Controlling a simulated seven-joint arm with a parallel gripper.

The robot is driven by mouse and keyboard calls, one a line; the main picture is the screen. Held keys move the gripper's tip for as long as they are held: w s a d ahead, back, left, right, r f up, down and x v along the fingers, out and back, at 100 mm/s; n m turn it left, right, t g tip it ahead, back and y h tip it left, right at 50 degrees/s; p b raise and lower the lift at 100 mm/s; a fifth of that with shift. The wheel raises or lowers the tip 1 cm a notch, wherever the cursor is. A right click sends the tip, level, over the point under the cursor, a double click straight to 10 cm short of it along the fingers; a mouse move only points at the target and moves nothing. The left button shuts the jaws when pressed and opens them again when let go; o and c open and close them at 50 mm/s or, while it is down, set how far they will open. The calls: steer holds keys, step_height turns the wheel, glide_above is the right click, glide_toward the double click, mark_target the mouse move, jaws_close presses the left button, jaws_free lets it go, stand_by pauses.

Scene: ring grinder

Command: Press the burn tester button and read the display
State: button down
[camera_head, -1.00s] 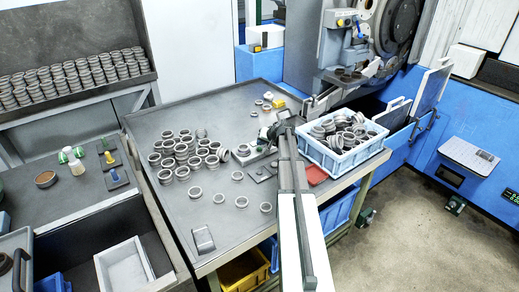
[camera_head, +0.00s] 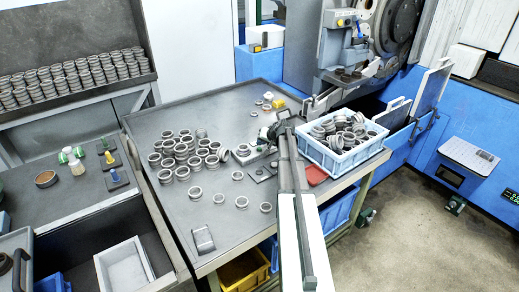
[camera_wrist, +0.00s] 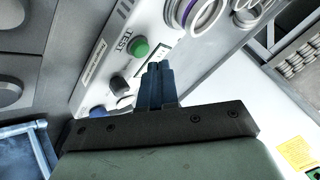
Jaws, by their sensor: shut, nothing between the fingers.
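The burn tester is a pale box (camera_wrist: 97,72) marked TEST in the wrist view. My gripper (camera_wrist: 158,67) is shut and empty. Its blue fingertips appear just right of and below the green button in the picture; I cannot tell whether they touch the panel. No readable display shows; the fingers cover part of the panel. In the head view my arm hides much of the tester area.
Several metal rings (camera_head: 180,148) lie on the grey table (camera_head: 222,105) left of my arm. A white-and-blue crate of rings (camera_head: 345,156) stands close on the right. A red tray (camera_head: 316,175) lies by the crate. The table's left front is mostly clear.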

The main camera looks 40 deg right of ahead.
mark_target(261, 149)
steer(key=shift+f, duration=0.2)
stand_by(0.5)
steer(key=shift+f, duration=0.25)
steer(key=shift+f, duration=0.5)
stand_by(0.9)
stand_by(0.3)
steer(key=shift+r, duration=3.45)
